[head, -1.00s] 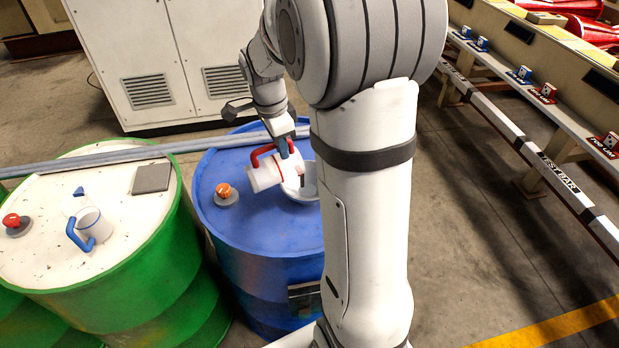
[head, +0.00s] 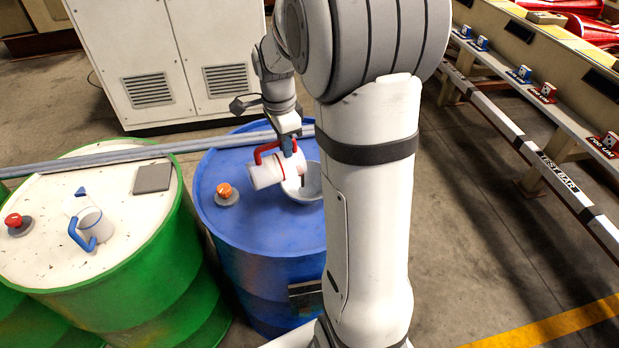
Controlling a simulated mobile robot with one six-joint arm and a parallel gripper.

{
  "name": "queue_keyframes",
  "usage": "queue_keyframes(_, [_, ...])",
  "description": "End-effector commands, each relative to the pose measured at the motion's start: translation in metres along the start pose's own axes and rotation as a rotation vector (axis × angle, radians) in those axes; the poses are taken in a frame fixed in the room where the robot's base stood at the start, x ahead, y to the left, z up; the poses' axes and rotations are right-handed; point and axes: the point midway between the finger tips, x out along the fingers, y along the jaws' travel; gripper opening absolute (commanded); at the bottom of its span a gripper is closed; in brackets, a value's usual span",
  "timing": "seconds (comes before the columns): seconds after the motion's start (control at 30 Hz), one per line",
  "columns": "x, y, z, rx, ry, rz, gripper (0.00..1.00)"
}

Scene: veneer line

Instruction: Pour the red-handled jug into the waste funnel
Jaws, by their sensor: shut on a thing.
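The white jug with the red handle (head: 266,173) is tilted nearly on its side above the blue drum, its mouth facing right. My gripper (head: 288,147) is shut on the red handle from above. The waste funnel (head: 306,188), a pale round bowl on the drum top, is just right of the jug. The jug's mouth end overlaps the funnel's left rim in the picture. A dark brownish streak (head: 303,181) shows at the jug's mouth, over the funnel. My arm hides the area right of the funnel.
The blue drum (head: 250,225) carries an orange knob (head: 224,191) left of the jug. A green drum (head: 50,252) at left holds a blue-handled jug (head: 92,227), a red button (head: 14,221) and a grey plate (head: 153,178). Grey pipes (head: 110,158) run behind. A white cabinet (head: 170,60) stands at the back.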

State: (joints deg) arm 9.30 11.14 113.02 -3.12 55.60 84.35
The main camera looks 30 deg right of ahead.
Motion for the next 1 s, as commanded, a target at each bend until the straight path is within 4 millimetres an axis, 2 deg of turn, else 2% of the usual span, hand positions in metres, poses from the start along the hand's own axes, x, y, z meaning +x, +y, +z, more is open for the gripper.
queue_keyframes(1.0, [-0.004,0.0,-0.013,0.002,-0.107,0.0,0.0])
